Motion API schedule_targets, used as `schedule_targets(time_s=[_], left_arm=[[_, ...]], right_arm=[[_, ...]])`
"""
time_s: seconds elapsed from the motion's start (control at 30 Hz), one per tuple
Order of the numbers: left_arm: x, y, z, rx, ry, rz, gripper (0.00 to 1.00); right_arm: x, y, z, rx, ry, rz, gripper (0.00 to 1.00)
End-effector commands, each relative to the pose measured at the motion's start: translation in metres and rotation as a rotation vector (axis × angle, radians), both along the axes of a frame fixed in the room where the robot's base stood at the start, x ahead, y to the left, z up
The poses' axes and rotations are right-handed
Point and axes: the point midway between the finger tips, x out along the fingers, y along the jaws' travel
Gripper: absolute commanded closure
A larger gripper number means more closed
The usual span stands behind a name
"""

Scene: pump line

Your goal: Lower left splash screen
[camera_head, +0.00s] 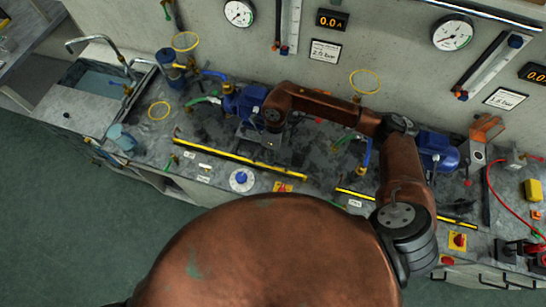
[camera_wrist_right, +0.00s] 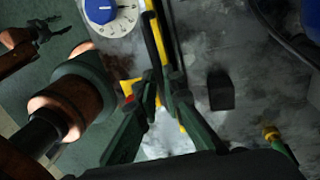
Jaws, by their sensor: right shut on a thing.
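The left splash screen shows as a long yellow edge strip (camera_head: 225,155) with dark ends, running slantwise along the front of the bench in the head view. Its clear pane is hard to make out, so I cannot tell how high it stands. In the right wrist view the yellow strip (camera_wrist_right: 154,42) runs down between the dark fingers of my right gripper (camera_wrist_right: 165,78), which are shut on it. The forearm hides this gripper in the head view. A dark pronged shape at the wrist view's upper left looks like my left gripper (camera_wrist_right: 45,28); its fingers are unclear.
A dial with a blue knob (camera_head: 241,180) and a red button on a yellow plate (camera_head: 283,187) sit in front of the strip. Behind it stand a blue pump (camera_head: 245,102), hoses and valves. Another yellow strip (camera_head: 430,212) lies to the right. A sink (camera_head: 97,82) is at left.

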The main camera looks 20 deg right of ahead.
Motion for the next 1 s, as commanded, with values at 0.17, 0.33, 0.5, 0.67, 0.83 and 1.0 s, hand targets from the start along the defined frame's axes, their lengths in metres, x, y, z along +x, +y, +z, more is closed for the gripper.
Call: schedule_targets(time_s=[0.17, 0.33, 0.5, 0.67, 0.83, 1.0], left_arm=[[0.000, 0.000, 0.000, 0.000, 0.000, 0.000, 0.60], [0.000, 0.000, 0.000, 0.000, 0.000, 0.000, 0.60], [0.000, 0.000, -0.001, 0.000, 0.000, 0.000, 0.60], [-0.002, 0.000, -0.013, 0.001, 0.004, 0.000, 0.60], [-0.005, 0.000, -0.029, 0.000, 0.009, 0.000, 0.60], [-0.005, 0.000, -0.029, 0.000, 0.009, -0.001, 0.60]], right_arm=[[-0.001, 0.001, 0.000, 0.002, 0.002, 0.002, 1.00], [-0.001, 0.001, 0.000, 0.002, 0.002, 0.002, 1.00], [-0.001, 0.002, -0.001, 0.003, 0.003, 0.002, 1.00], [-0.001, 0.002, -0.017, 0.002, 0.004, 0.002, 1.00], [-0.002, 0.002, -0.038, 0.003, 0.005, 0.002, 1.00], [-0.002, 0.002, -0.040, 0.003, 0.003, 0.002, 1.00]])
